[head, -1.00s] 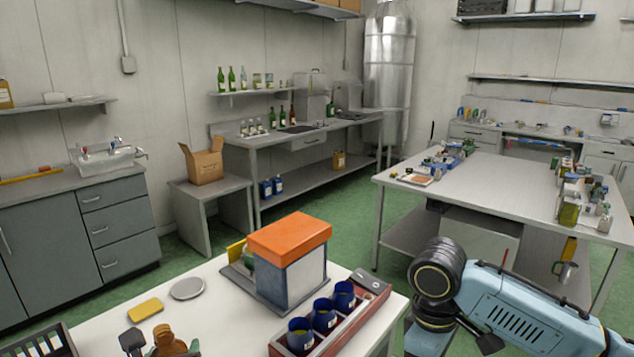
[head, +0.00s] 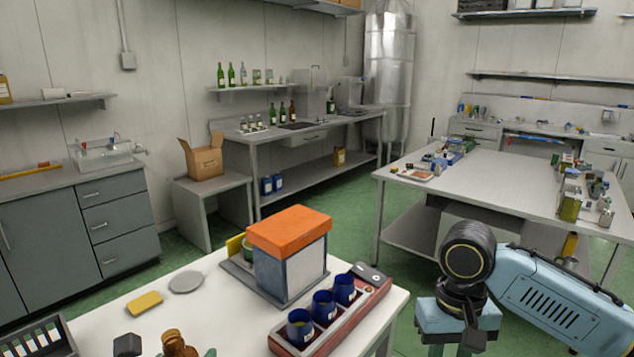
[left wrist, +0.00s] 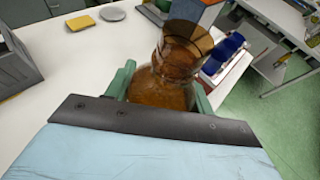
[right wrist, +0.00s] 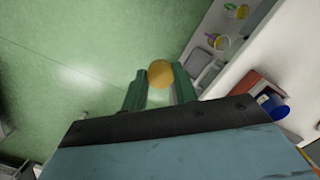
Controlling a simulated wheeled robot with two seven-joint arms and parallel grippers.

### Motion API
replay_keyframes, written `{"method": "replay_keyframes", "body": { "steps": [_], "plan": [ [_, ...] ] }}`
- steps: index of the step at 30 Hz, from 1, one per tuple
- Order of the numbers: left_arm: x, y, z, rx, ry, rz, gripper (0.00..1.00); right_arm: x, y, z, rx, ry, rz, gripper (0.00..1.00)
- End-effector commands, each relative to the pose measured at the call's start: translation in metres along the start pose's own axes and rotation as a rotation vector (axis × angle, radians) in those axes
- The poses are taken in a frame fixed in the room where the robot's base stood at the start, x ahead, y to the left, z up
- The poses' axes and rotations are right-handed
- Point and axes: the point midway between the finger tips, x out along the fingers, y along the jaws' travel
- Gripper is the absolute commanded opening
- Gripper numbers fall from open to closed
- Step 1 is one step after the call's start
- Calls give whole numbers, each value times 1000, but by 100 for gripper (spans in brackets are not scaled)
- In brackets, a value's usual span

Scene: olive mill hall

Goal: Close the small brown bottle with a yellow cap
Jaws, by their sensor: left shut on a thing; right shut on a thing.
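The small brown bottle (head: 176,345) is at the bottom edge of the head view. In the left wrist view the bottle (left wrist: 165,85) stands between the green fingers of my left gripper (left wrist: 162,98), which is shut on it. Its neck points away from the wrist and its mouth carries no cap. In the right wrist view my right gripper (right wrist: 160,88) is shut on the round yellow cap (right wrist: 160,74), held at the fingertips over the green floor. The cap and the right fingers do not show in the head view.
The white table (head: 225,325) bears an orange-topped box (head: 290,255), a red tray (head: 372,300) with blue containers (head: 323,305), a yellow sponge (head: 145,303), a grey disc (head: 186,282) and a dark crate (head: 40,335). Green floor separates it from a long metal table (head: 480,175).

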Motion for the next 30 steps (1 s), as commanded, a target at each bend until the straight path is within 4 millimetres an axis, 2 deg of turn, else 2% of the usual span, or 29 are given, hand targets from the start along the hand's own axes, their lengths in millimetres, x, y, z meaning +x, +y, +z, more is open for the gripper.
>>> {"method": "replay_keyframes", "body": {
  "steps": [9, 14, 17, 24, 30],
  "plan": [
    [0, 0, 1, 1, -3, -2, 6, 0, 0, 0, -2, 0, 0, 8],
    [0, -11, 2, 22, -3, -48, 6, 0, 0, 0, -2, 0, 1, 8],
    [0, -26, 4, 50, -4, -115, 6, 0, 0, 0, -2, 0, 1, 8],
    [0, -82, 8, 149, -7, -353, 6, 0, 0, 0, -2, 0, 1, 8],
    [-1, -119, 10, 215, -6, -513, 6, 0, 0, 0, -2, 0, 0, 8]
  ]
}}
